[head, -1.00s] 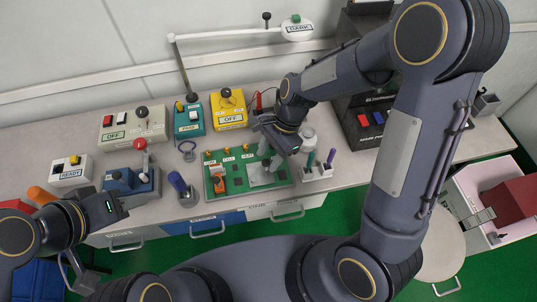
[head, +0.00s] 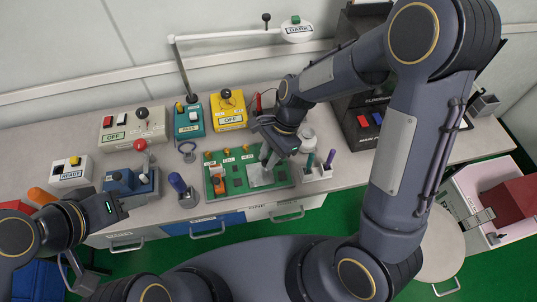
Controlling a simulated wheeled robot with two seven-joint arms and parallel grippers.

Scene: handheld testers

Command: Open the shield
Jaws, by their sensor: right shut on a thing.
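The green circuit board (head: 283,183) lies on the bench in front of me. The shield (head: 258,178), a grey metal square, is on the right half of the board. My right gripper (head: 269,160) points down over the shield's far edge and is shut on the shield, as far as I can see. The gripper body hides part of that edge, and I cannot tell how far the shield is tilted. My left gripper (head: 118,208) hangs at the lower left, near the bench's front edge and apart from the board. Its fingers are too small to read.
An orange part (head: 218,183) sits on the board's left side. A yellow box (head: 229,110) and a teal box (head: 188,120) stand behind.

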